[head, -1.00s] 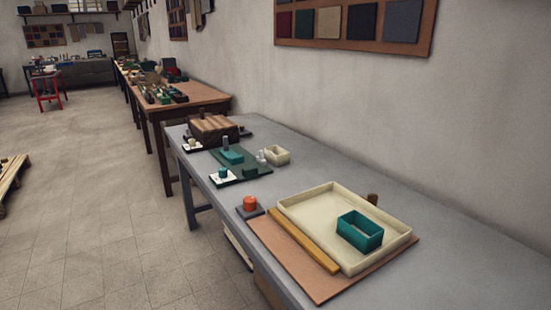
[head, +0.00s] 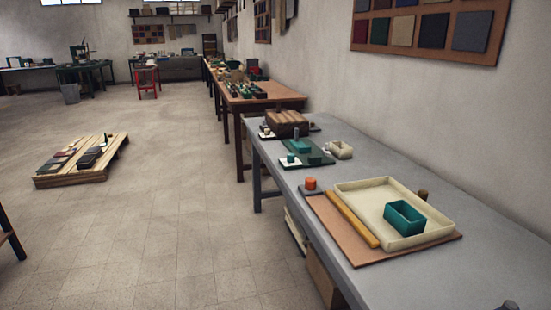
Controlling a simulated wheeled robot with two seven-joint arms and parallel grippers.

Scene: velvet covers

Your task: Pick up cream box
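A small open cream box (head: 340,149) stands on the long grey table (head: 470,225), at its far half and near the wall side. It is upright, and its inside looks empty from here. Small pale pieces sit close to its left side. A larger, shallow cream tray (head: 354,198) lies nearer on the same table, with an open teal box (head: 405,217) in it. I cannot make out either of my grippers in the head view.
A brown board (head: 340,243) lies under the tray, with a yellow bar (head: 352,220) along the tray's left side. An orange cylinder (head: 311,184) and a wooden block (head: 287,123) also stand on the table. A pallet (head: 75,176) lies on the floor at left; the floor between is open.

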